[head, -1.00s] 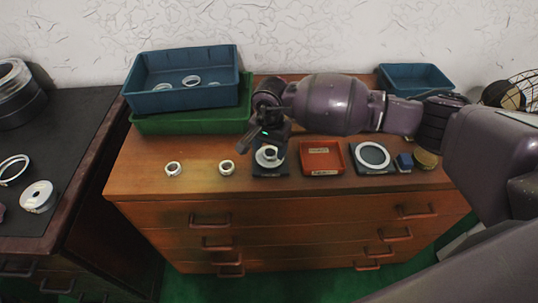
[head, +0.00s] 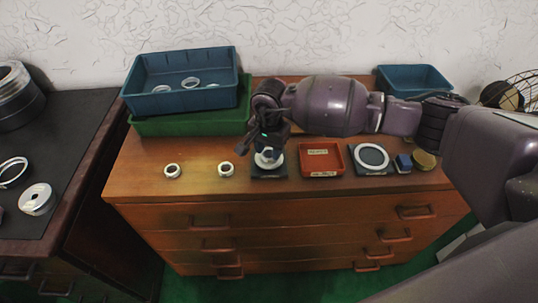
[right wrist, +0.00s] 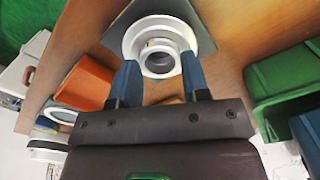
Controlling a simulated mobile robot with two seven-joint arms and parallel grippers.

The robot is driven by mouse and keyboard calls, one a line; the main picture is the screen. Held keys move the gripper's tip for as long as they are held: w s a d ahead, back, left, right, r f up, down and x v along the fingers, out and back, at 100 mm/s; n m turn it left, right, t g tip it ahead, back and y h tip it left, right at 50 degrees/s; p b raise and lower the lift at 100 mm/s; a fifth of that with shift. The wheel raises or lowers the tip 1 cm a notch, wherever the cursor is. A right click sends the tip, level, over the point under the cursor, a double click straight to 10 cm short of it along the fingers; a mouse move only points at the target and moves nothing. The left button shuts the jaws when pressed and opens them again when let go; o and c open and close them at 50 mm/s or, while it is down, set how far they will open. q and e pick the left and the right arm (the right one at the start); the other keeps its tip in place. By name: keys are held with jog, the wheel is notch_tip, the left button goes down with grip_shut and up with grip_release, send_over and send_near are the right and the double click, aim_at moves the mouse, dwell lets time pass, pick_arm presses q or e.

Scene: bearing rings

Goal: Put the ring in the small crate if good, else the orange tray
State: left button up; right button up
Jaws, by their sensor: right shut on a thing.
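My right gripper (head: 262,148) points down at a white bearing ring (right wrist: 158,56) on the dark square plate (head: 270,173). In the right wrist view, its two blue fingers (right wrist: 160,78) are shut on the ring, one on each side. The ring appears to sit on a wider white round piece on the plate; the exact contact is hidden. The orange tray (head: 321,159) is just right of the plate and empty apart from a label. A small blue crate (head: 414,79) stands at the back right. My left gripper is out of view.
Two small rings (head: 172,171) (head: 226,169) lie left of the plate. Right of the tray are a large ring on a dark plate (head: 371,157), a small blue block (head: 403,163) and a brass disc (head: 424,160). A bigger blue crate (head: 180,101) with rings sits on a green crate (head: 190,124).

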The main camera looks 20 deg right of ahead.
jog(key=shift+r+p, duration=0.45)
jog(key=shift+r, duration=0.8)
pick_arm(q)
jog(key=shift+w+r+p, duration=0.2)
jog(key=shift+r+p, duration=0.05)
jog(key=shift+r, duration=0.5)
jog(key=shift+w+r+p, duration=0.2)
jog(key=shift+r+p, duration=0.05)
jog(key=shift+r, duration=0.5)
pick_arm(e)
jog(key=shift+r, duration=1.25)
